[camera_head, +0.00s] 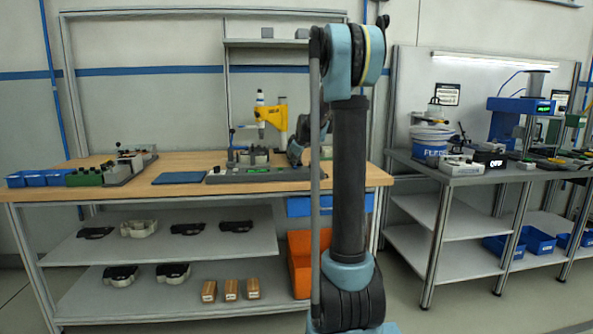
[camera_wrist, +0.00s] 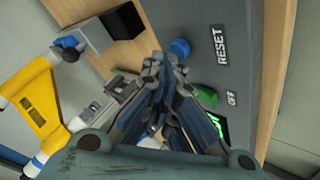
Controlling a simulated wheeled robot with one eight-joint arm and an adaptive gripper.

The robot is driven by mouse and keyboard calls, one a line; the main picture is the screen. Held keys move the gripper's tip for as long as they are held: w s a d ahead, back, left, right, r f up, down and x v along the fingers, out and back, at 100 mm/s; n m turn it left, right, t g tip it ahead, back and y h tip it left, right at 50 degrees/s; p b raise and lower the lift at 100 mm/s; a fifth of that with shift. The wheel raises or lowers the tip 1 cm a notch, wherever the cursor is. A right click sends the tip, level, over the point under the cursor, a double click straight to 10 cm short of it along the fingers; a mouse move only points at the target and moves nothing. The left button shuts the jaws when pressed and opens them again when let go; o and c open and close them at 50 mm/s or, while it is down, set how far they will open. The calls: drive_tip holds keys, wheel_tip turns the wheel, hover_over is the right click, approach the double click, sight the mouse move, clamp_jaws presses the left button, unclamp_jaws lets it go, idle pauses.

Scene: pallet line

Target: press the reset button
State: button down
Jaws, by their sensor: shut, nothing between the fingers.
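The RESET label (camera_wrist: 222,45) is on a grey panel (camera_wrist: 226,15) in the wrist view. A round blue button (camera_wrist: 180,47) sits beside this label. A green button (camera_wrist: 207,97) sits by a smaller label (camera_wrist: 231,98), with a lit green display near it, partly covered by my fingers. My gripper (camera_wrist: 163,66) is shut and empty. Its fingertips appear just below and left of the blue button; I cannot tell whether they touch it. In the head view, the grey fixture base (camera_head: 258,174) is on the wooden bench, and my arm hides part of that area.
A yellow press (camera_head: 275,118) rises from the fixture; it also shows in the wrist view (camera_wrist: 38,100). Blue bins (camera_head: 45,177), a blue mat (camera_head: 179,177) and a block rack (camera_head: 110,168) are on the wooden bench (camera_head: 60,193). A dark bench (camera_head: 470,178) stands at right.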

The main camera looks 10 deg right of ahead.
drive_tip(key=shift+r, duration=0.45)
drive_tip(key=shift+r, duration=2.5)
